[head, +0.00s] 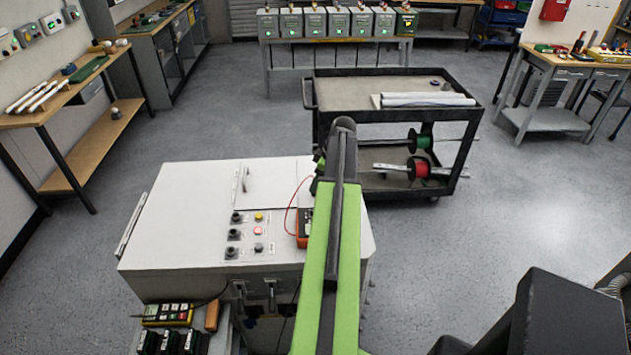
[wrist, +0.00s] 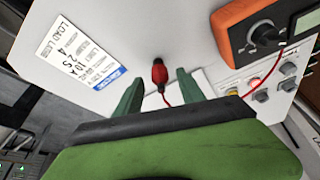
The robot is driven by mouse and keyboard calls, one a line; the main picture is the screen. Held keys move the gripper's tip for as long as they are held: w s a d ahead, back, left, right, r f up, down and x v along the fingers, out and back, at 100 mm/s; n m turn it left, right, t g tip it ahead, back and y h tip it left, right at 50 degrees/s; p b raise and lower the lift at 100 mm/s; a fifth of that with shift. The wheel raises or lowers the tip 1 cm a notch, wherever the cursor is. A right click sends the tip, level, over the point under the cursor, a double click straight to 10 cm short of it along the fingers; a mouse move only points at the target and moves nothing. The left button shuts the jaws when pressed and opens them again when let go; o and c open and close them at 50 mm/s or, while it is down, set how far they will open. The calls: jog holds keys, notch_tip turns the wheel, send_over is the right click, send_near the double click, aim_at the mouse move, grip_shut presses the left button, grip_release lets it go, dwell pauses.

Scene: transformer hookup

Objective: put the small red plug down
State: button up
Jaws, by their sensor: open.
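The small red plug (wrist: 159,73) shows in the wrist view on the light grey cabinet top, between and just beyond my fingertips, with a thin red lead running from it. My gripper (wrist: 157,88) is open, with one green finger on each side of the plug and a gap to both. In the head view my green arm reaches over the cabinet (head: 190,200) and hides the plug and most of my gripper. The red lead (head: 290,207) shows left of the arm, running to the orange meter (head: 303,228).
A label (wrist: 80,55) and the orange meter (wrist: 262,35) lie on either side of the plug in the wrist view. Buttons and knobs (head: 247,232) sit on the cabinet's front. A black cart (head: 390,92) with cable spools stands behind. Open floor lies to the right.

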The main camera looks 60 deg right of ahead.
jog(key=p+v, duration=0.8)
jog(key=v, duration=0.2)
jog(key=shift+s+r, duration=0.1)
jog(key=shift+r, duration=0.05)
